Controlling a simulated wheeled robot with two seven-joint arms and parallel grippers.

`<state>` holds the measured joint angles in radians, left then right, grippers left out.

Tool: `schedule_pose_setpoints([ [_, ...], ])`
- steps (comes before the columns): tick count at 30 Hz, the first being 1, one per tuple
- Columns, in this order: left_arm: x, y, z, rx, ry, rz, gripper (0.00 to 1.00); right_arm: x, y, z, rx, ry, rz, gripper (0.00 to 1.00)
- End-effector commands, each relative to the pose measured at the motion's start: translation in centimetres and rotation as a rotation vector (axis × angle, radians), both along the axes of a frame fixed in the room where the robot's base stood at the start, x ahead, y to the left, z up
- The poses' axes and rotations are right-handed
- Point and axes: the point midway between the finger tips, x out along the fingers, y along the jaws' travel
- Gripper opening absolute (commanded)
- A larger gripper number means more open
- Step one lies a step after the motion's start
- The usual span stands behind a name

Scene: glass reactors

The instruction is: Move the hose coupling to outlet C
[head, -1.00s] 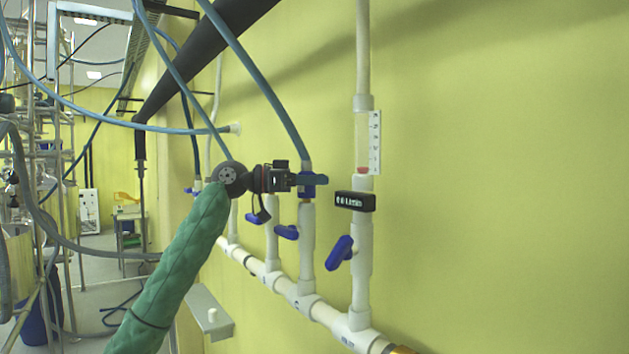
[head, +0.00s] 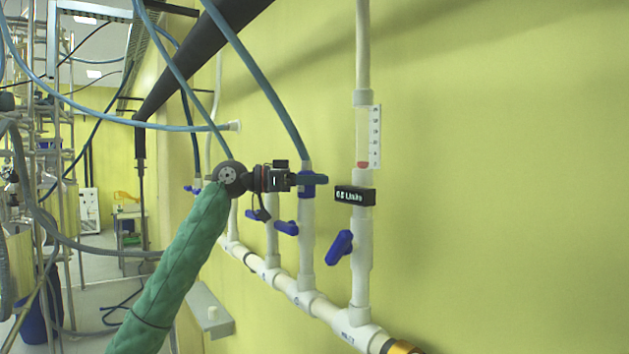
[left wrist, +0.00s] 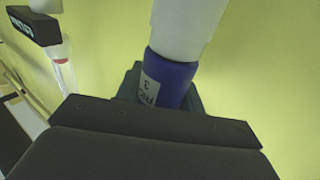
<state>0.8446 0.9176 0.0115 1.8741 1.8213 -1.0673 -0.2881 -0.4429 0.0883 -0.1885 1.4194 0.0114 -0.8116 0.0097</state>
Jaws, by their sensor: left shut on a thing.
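The hose coupling is a blue collar (head: 307,186) at the lower end of a blue-grey hose, at the top of a white outlet pipe with a blue valve handle. In the left wrist view the blue coupling (left wrist: 170,82) carries a white label and meets a wide white pipe. My left gripper (head: 308,180) reaches in from the left and is shut on the coupling. Its body hides part of the pipe behind it. I cannot read which outlet letter this pipe bears. My right gripper is not in view.
A white manifold pipe (head: 326,310) runs along the yellow wall, with several risers and blue valve handles (head: 339,247). A flow meter (head: 368,140) with a black display (head: 354,195) stands on the right riser. A wall shelf (head: 209,311) is below. Hoses cross at the upper left.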

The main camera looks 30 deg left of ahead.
Motion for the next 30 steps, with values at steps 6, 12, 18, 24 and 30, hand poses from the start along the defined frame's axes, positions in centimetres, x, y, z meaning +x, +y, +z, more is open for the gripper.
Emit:
schedule_pose_setpoints([
  [6, 0.0, -0.1, -0.1, 0.0, 0.001, -0.001, 0.63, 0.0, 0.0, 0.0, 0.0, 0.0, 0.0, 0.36],
  [12, 0.0, 0.0, -0.1, 0.001, 0.002, -0.001, 0.63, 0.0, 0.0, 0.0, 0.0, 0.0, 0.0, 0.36],
  [18, -0.5, 0.7, -0.3, 0.0, 0.001, 0.001, 0.63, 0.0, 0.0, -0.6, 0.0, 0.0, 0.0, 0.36],
  [24, -2.3, 3.1, -0.5, 0.0, 0.001, 0.002, 0.63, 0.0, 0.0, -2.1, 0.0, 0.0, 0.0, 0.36],
  [30, -3.9, 5.2, -0.3, -0.001, 0.001, 0.0, 0.63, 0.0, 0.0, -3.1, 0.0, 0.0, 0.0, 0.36],
])
